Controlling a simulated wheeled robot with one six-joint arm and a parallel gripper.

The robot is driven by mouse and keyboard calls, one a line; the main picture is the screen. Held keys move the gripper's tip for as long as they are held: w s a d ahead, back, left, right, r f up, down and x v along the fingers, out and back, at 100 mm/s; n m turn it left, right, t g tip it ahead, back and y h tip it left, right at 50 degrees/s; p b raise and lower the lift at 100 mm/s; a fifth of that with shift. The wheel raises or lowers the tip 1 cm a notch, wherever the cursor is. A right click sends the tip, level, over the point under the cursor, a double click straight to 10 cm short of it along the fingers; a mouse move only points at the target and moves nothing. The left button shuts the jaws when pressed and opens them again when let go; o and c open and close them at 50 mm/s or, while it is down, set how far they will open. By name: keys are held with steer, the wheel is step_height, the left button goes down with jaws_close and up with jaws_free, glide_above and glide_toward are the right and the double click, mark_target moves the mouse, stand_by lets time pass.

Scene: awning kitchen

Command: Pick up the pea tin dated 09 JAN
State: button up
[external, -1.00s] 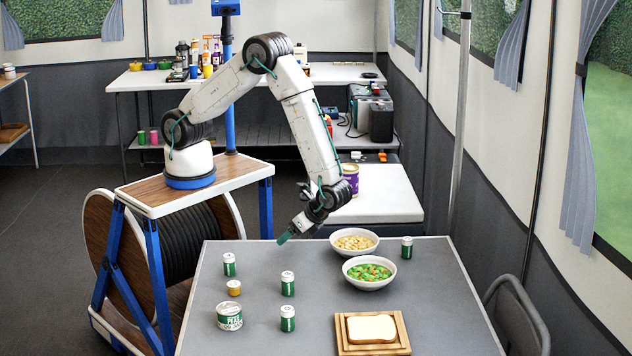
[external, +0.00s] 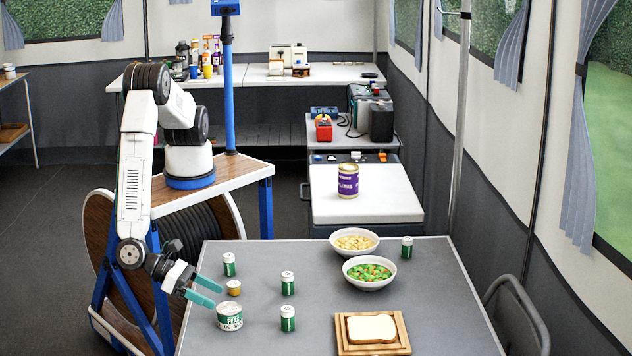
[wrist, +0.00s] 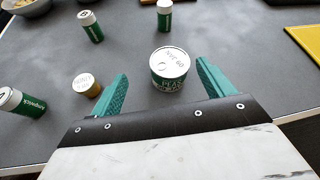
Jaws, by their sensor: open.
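The pea tin (external: 230,316) is a short, wide white and green tin standing upright at the table's front left. Its lid print seems to read 09 JAN, upside down in the wrist view (wrist: 170,66). My gripper (external: 211,293) is open and empty, a little behind and left of the tin in the external view. In the wrist view the two green fingers (wrist: 163,74) stand on either side of the tin with gaps, not touching it.
Green jars (external: 288,318) stand nearby. A board with bread (external: 345,349) and two bowls (external: 370,284) are further right.

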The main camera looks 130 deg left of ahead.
mark_target(241, 318)
steer(key=d+f+m, duration=0.1)
steer(key=s+d+m+t+h, duration=0.1)
steer(key=m, duration=0.1)
steer(key=shift+f+m, duration=0.3)
steer(key=shift+f, duration=0.1)
steer(key=shift+w+f+m+t, duration=0.2)
steer(key=shift+w+m+t, duration=0.05)
steer(key=shift+m+t, duration=0.05)
steer(key=x, duration=0.4)
steer(key=a+x, duration=0.1)
steer(key=x, duration=0.2)
steer(key=shift+r, duration=0.35)
steer(key=c, duration=1.2)
